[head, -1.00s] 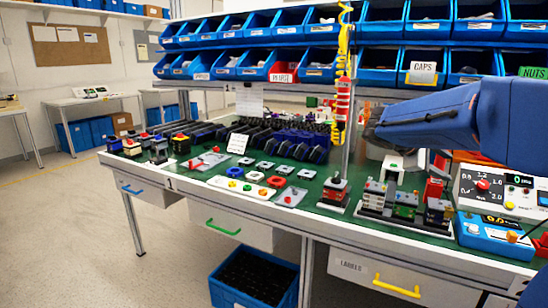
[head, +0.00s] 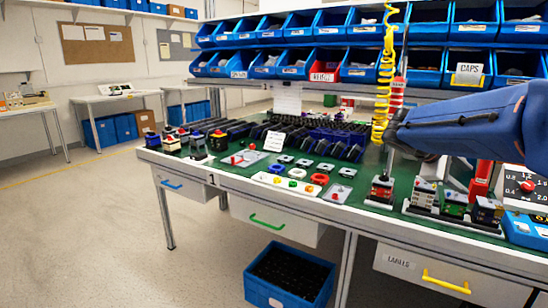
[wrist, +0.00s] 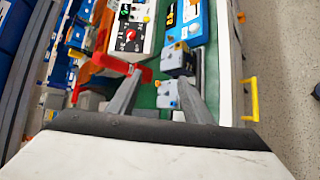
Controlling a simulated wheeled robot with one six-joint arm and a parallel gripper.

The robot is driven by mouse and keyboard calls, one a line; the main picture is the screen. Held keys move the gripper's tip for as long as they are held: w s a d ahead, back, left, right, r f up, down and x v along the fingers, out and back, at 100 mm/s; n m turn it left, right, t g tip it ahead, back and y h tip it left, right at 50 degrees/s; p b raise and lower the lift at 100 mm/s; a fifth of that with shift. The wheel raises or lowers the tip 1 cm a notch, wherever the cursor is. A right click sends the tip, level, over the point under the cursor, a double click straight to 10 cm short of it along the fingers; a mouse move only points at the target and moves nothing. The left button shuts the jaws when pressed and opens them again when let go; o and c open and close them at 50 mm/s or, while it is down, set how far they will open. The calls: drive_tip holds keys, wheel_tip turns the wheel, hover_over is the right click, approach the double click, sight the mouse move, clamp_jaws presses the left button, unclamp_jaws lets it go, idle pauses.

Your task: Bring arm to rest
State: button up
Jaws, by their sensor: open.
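My blue arm comes in from the right in the head view, above the bench, and its gripper is mostly hidden behind the arm there. In the wrist view my gripper (wrist: 155,95) has its two grey fingers spread apart with nothing held between them. A grey switch block with orange and blue parts (wrist: 178,58) stands on the green bench top beyond the fingertips. In the head view, rotary switch units on a rail (head: 453,203) stand on the bench below the arm, with a single switch unit (head: 381,190) to their left.
A white instrument panel with a red dial (head: 527,187) and a blue meter (head: 524,230) stand at the bench's right. Blue bins (head: 430,60) line the rack behind. A coiled yellow hose (head: 383,85) hangs near the arm. A blue crate (head: 289,275) sits on the floor.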

drive_tip(key=s+a+f+m+t+y, duration=0.1)
drive_tip(key=s+a+f+m+y, duration=0.1)
drive_tip(key=s+a+f, duration=0.4)
drive_tip(key=s+a+f+m+t+y, duration=0.1)
drive_tip(key=s+a+f+m+y, duration=0.2)
drive_tip(key=s+a+f+y, duration=0.2)
drive_tip(key=s+a+f+m+y, duration=0.2)
drive_tip(key=s+a+f+y, duration=0.2)
drive_tip(key=s+a+f, duration=0.3)
drive_tip(key=s+a, duration=0.4)
drive_tip(key=s, duration=0.4)
drive_tip(key=shift+s+f+m+t, duration=0.2)
drive_tip(key=shift+s+m+t, duration=0.15)
drive_tip(key=shift+m+t, duration=0.05)
